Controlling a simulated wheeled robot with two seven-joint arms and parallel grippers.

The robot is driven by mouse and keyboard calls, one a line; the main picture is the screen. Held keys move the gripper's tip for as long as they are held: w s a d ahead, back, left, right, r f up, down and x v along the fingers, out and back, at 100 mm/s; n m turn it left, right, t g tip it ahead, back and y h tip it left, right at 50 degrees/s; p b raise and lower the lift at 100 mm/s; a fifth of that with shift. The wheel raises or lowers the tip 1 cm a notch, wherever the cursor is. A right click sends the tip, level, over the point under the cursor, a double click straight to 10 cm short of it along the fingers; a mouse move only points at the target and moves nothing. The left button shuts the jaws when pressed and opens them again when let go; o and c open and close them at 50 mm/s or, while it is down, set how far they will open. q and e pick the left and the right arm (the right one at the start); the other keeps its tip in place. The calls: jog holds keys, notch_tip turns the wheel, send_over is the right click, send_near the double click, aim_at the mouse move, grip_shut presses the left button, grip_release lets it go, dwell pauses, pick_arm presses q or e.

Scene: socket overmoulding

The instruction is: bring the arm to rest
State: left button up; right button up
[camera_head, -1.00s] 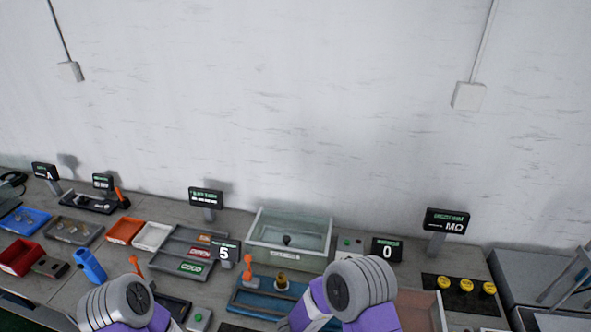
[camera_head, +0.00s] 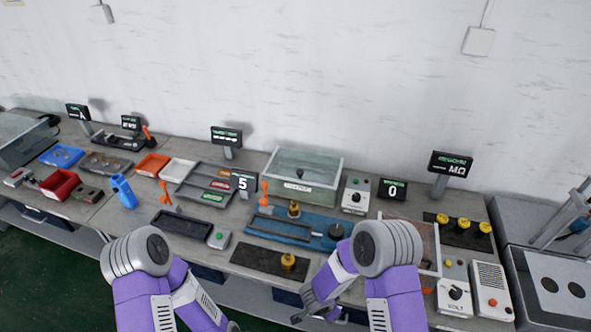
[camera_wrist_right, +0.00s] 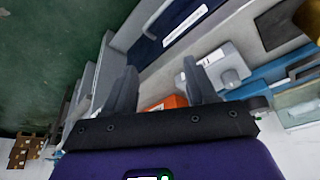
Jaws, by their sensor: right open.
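My right arm (camera_head: 387,250) is bent in front of the bench, with its purple forearm pointing down. My left gripper cannot be made out.
Green floor (camera_head: 45,275) is free at the lower left.

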jog(key=s+f+n+g+y+b, duration=0.2)
jog(key=s+f+n+y+b, duration=0.5)
jog(key=s+f+b, duration=0.4)
notch_tip(320, 180, down, 3)
jog(key=s+n, duration=0.1)
jog(key=s, duration=0.2)
jog(key=shift+a+b, duration=0.35)
jog(key=shift+b, duration=0.05)
